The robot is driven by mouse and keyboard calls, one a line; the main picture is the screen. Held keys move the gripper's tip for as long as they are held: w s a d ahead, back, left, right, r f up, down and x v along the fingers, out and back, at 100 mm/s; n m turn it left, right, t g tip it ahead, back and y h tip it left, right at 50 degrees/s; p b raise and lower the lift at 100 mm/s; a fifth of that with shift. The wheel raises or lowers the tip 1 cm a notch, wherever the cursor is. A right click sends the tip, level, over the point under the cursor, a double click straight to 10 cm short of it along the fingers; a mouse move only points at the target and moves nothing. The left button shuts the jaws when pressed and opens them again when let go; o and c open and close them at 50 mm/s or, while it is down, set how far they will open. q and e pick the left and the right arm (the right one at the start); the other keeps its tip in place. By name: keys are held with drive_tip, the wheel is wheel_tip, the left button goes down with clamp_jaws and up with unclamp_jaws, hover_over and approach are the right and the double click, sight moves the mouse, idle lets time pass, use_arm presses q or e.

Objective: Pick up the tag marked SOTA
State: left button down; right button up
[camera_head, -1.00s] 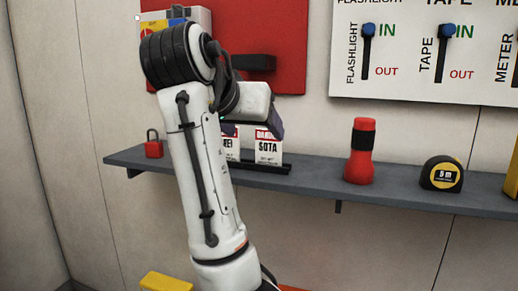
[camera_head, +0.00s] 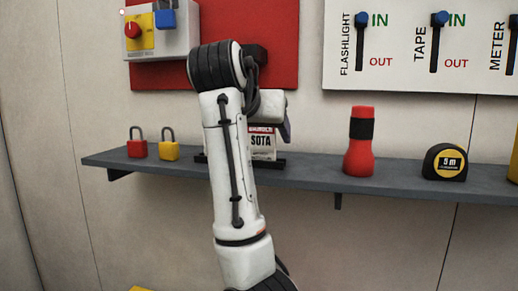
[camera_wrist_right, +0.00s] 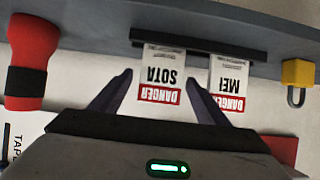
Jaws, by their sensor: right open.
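The SOTA tag (camera_head: 263,144) is white with a red DANGER band and stands in a dark rack on the shelf, partly hidden by my right arm. In the right wrist view the SOTA tag (camera_wrist_right: 161,72) appears upside down, between the two open dark fingers of my right gripper (camera_wrist_right: 160,78). The fingers look apart from it on both sides, and nothing is held. In the head view my right gripper (camera_head: 285,122) is mostly hidden behind its arm, near the tag. My left gripper is not in view.
The MEI tag (camera_wrist_right: 228,82) stands close beside SOTA in the rack (camera_wrist_right: 200,44). The shelf (camera_head: 310,176) also holds red (camera_head: 137,148) and yellow padlocks (camera_head: 168,150), a red flashlight (camera_head: 359,158) and a tape measure (camera_head: 444,162). A red panel (camera_head: 285,70) is behind.

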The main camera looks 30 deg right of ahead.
drive_tip(key=shift+c, duration=0.5)
drive_tip(key=c, duration=1)
drive_tip(key=shift+r, duration=0.15)
